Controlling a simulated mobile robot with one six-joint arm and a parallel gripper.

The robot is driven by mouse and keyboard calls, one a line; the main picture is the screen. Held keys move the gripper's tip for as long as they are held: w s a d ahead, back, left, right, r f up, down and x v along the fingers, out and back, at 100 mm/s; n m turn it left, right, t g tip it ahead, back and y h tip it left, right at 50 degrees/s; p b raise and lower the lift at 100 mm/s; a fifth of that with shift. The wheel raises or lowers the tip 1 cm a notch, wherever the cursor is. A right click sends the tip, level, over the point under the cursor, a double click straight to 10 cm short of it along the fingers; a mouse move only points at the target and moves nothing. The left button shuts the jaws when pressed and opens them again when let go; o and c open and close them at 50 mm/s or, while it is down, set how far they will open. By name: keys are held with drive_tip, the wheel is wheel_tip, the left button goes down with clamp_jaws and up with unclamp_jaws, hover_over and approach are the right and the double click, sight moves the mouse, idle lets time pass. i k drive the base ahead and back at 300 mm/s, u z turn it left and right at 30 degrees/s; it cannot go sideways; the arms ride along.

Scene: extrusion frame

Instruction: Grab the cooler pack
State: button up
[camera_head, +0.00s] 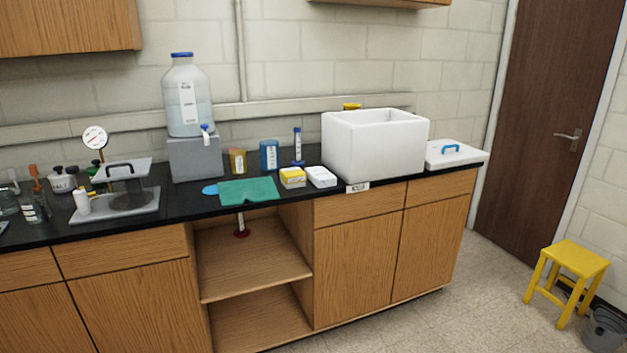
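A white open-topped cooler box (375,147) stands on the black counter, right of the middle. Its front wall hides most of its inside, and I see no pack in it. A white lid with a blue handle (450,155) lies flat on the counter to its right. I cannot make out anything that is clearly a cooler pack. A small white box (320,177) and a yellow-and-white box (292,178) sit left of the cooler box. My gripper is not in this view.
A green cloth (250,191) lies at the counter's front edge. A large water bottle (187,100) stands on a grey block (196,158). Glassware and a metal plate stand at left. A yellow stool (568,275) and a bucket (604,328) stand at right; the floor before the cabinets is clear.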

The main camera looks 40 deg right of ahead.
sight(321, 178)
drive_tip(key=z, duration=0.1)
drive_tip(key=i, duration=0.9)
drive_tip(key=u, duration=0.05)
